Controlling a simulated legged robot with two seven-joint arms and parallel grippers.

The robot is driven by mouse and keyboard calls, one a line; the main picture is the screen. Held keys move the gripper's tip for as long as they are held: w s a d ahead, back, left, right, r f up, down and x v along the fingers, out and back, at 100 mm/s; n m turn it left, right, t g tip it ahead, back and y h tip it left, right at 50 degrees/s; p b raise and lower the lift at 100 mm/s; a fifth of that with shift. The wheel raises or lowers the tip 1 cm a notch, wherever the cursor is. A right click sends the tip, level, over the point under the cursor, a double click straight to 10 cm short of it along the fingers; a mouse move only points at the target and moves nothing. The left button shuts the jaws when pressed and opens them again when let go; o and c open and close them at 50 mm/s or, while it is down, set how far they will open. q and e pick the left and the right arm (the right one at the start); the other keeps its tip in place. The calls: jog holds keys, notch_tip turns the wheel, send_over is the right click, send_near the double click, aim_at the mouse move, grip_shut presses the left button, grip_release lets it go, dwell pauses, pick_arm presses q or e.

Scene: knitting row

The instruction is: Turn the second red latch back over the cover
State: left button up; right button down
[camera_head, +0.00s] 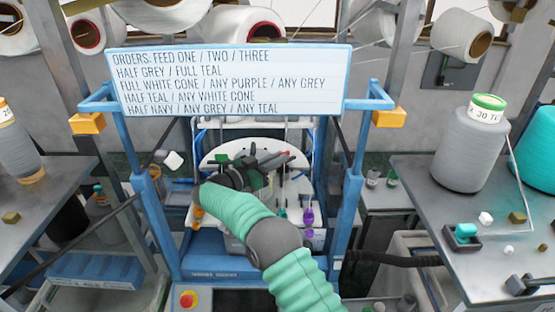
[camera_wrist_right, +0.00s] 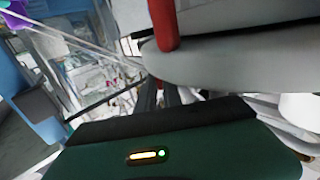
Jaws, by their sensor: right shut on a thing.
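A red latch (camera_wrist_right: 165,24) crosses the edge of the pale curved cover (camera_wrist_right: 250,50) in the right wrist view. Its lower end runs down to my dark fingers (camera_wrist_right: 160,95), which are shut on it. In the head view my right arm reaches over the machine, and my right gripper (camera_head: 278,160) is at the white rounded cover (camera_head: 222,148). A small bit of red latch (camera_head: 286,153) shows at the gripper's tip. My gripper and wrist hide much of the cover and any other latch. My left gripper is not in view.
A blue frame (camera_head: 150,210) with an orders board (camera_head: 230,80) surrounds the machine. Tables with yarn cones (camera_head: 468,150) stand at both sides. Thin yarns run near the gripper.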

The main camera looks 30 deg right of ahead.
jog(key=shift+w+r+m+g, duration=0.15)
jog(key=shift+m+g, duration=0.25)
jog(key=shift+g, duration=0.5)
jog(key=c, duration=1.7)
grip_release()
jog(key=shift+o, duration=1)
jog(key=shift+w+d+f, duration=0.1)
jog(key=shift+w+f, duration=0.05)
jog(key=shift+f, duration=0.05)
jog(key=shift+w+d+f, duration=0.1)
